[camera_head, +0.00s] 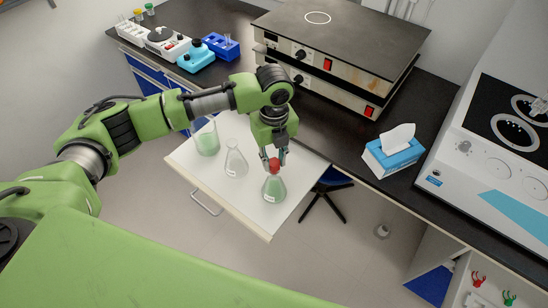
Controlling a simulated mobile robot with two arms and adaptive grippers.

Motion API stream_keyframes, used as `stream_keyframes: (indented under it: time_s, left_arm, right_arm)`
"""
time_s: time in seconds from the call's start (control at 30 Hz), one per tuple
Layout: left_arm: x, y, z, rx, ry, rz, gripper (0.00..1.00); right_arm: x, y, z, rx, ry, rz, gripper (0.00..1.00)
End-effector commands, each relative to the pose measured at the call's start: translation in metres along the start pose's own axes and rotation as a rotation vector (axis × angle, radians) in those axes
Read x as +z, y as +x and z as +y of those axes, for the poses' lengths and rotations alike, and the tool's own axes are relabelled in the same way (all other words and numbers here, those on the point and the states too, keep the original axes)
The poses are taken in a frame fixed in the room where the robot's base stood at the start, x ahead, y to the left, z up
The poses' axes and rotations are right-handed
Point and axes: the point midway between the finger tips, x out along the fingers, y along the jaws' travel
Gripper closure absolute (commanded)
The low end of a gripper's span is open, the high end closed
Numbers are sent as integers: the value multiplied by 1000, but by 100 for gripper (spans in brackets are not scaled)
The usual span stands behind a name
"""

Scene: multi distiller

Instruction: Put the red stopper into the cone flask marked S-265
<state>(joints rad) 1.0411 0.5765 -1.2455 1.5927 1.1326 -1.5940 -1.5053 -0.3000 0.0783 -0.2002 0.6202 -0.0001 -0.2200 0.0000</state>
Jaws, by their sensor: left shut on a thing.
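My left gripper (276,156) points down and is shut on the red stopper (274,164). The stopper is in line with the mouth of a cone flask (274,188) holding green liquid. I cannot tell whether it sits in the neck or just above it. A clear cone flask (236,161) stands to its left. A wider vessel with pale green liquid (207,141) stands further left. All three stand upright on a white pulled-out tray (255,220). The labels are too small to read. My right gripper is not in view.
Stacked hot plates (340,45) stand on the dark bench behind my left gripper. A blue tissue box (394,152) and a white machine (500,150) stand to the right. Blue and white devices (195,57) and a blue rack (221,46) are at the back left.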

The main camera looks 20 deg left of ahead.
Motion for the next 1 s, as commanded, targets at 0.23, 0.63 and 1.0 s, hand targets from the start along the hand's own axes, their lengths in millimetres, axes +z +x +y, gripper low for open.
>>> stream_keyframes:
  time_s: [0.23,0.63,1.0]
  left_arm:
    - [0,6,0,1,0,1,85]
    - [0,9,0,1,0,1,85]
    - [0,8,0,0,0,0,58]
  right_arm:
    - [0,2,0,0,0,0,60]
    - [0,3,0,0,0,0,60]
    - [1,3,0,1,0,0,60]
